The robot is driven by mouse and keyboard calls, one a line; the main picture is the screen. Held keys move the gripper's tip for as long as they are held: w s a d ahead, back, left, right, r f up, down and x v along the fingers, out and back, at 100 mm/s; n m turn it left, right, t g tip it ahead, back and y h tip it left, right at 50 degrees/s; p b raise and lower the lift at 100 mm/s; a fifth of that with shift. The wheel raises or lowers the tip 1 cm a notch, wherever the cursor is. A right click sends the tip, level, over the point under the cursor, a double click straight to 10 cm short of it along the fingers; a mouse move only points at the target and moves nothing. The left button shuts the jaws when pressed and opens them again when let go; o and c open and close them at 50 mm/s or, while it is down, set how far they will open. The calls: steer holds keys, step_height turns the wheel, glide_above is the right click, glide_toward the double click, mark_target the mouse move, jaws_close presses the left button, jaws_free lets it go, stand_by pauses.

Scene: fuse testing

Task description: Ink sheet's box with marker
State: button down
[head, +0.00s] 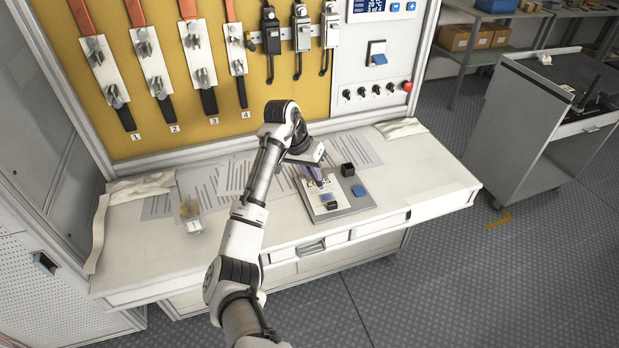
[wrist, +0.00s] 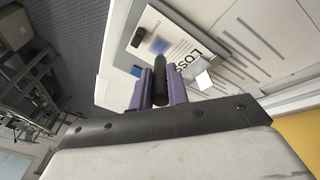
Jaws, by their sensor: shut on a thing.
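A white sheet (head: 315,188) with printed marks lies on a grey board on the bench. It also shows in the wrist view (wrist: 179,42) with large letters, partly hidden.
A black cube (head: 348,169) stands behind. Printed papers (head: 235,178) and a clear container (head: 190,212) lie left.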

steer(key=shift+r, duration=1.8)
